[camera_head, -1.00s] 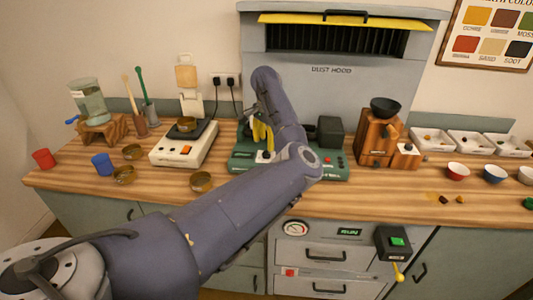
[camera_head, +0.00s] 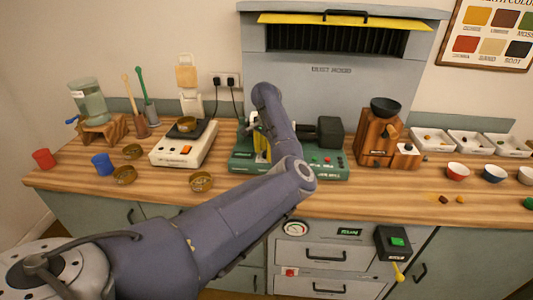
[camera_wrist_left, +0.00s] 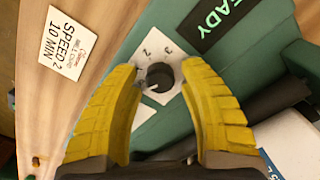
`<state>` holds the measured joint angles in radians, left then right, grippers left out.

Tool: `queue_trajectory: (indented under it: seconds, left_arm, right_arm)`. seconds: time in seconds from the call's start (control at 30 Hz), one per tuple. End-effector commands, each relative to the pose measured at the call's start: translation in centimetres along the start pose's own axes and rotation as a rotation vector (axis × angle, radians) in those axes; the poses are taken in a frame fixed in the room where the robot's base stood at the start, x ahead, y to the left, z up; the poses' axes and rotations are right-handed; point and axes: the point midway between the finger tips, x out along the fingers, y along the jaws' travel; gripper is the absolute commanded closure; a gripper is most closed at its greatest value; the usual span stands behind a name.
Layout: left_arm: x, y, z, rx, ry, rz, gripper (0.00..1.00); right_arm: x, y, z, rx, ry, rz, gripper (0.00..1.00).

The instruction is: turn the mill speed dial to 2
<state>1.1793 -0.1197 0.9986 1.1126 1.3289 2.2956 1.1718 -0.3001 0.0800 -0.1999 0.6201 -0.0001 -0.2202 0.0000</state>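The mill (camera_head: 330,172) is a green bench machine, and my left arm crosses in front of it. Its dial (camera_wrist_left: 160,77) is a small black knob on a white plate in the left wrist view. The digits 2 and 3 show above the knob. A pale mark on the knob faces the lower left, away from the 2; what it points at is not clear. My left gripper (camera_head: 262,150) has yellow fingers; in the left wrist view the fingers (camera_wrist_left: 160,85) stand open on both sides of the dial, with visible gaps. My right gripper is not in view.
A paper note (camera_wrist_left: 68,45) reads "SPEED 2 10 MIN", and a display (camera_wrist_left: 212,22) reads "READY". A white scale (camera_head: 183,147) stands left of the mill. A wooden grinder (camera_head: 378,135) stands right of it. Several brass dishes lie at the left.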

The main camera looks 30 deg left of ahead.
Motion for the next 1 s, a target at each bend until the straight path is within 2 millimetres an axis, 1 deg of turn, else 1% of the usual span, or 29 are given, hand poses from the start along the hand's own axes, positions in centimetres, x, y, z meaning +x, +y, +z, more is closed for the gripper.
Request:
queue_trajectory:
  seconds: [0.03,0.33,0.57,0.73,0.87,1.0]
  left_arm:
    - [-0.01,0.00,0.00,0.000,0.000,0.000,0.65]
    - [-0.02,0.00,0.00,0.000,0.000,0.000,1.00]
    - [-0.03,0.01,-0.01,0.003,0.000,0.000,1.00]
    - [-0.02,0.01,-0.01,0.041,0.000,0.000,1.00]
    - [-0.03,0.02,-0.02,0.109,0.000,0.000,1.00]
    - [-0.04,0.03,-0.04,0.221,0.001,0.001,1.00]
  right_arm:
    - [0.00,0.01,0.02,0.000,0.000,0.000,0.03]
    - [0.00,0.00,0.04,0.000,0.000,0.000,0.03]
    - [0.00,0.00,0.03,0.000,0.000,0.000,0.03]
    - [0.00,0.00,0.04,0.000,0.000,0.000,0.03]
    - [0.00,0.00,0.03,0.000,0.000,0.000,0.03]
    - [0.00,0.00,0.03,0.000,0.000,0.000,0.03]
